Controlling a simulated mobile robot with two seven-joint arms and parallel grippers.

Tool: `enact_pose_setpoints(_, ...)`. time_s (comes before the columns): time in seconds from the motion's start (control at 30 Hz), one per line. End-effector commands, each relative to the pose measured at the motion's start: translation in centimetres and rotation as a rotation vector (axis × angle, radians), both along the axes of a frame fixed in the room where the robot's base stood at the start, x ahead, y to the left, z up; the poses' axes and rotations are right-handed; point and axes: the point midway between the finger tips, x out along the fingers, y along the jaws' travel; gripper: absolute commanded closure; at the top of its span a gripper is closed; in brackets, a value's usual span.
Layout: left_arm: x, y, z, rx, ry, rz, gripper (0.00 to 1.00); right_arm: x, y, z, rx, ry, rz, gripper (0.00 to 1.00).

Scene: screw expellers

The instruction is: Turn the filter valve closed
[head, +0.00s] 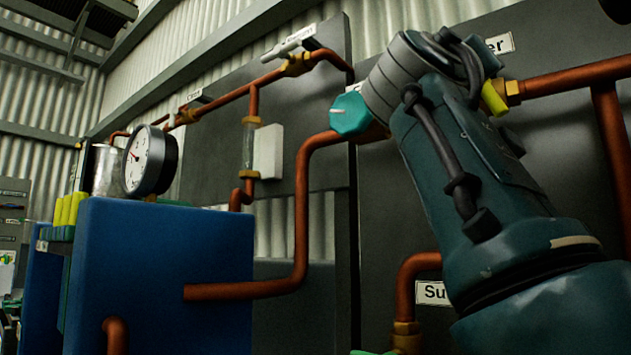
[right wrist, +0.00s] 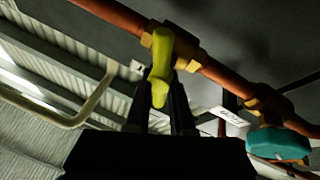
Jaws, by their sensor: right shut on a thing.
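A yellow-green valve handle (right wrist: 161,62) sits on a brass fitting of a copper pipe in the right wrist view. It lies across the pipe. My right gripper (right wrist: 160,98) has its two dark fingers on either side of the handle's free end and is shut on it. In the head view a short part of the yellow handle (head: 494,97) shows beside the brass fitting at upper right. My right arm covers the rest and hides the gripper's fingers. A label above it (head: 499,43) is partly hidden and ends in "er". My left gripper is in neither view.
A teal knob (head: 350,114) is just left of my right arm, and also shows in the wrist view (right wrist: 278,145). Copper pipes (head: 300,225) run along dark panels. A blue box (head: 165,270) and a round gauge (head: 148,160) stand at left.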

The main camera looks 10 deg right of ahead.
Motion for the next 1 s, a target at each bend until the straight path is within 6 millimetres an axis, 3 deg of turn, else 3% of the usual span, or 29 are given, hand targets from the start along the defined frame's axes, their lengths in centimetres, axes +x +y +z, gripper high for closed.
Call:
enact_pose_setpoints(0.03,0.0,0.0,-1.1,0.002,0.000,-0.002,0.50,-0.1,-0.2,-0.6,0.029,-0.028,-0.008,1.00)
enact_pose_setpoints(0.23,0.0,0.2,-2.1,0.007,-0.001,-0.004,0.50,-0.1,-0.3,-0.3,0.121,-0.135,-0.007,1.00)
enact_pose_setpoints(1.0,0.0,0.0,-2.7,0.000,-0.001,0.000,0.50,-0.1,-0.5,-0.3,0.232,-0.252,-0.008,1.00)
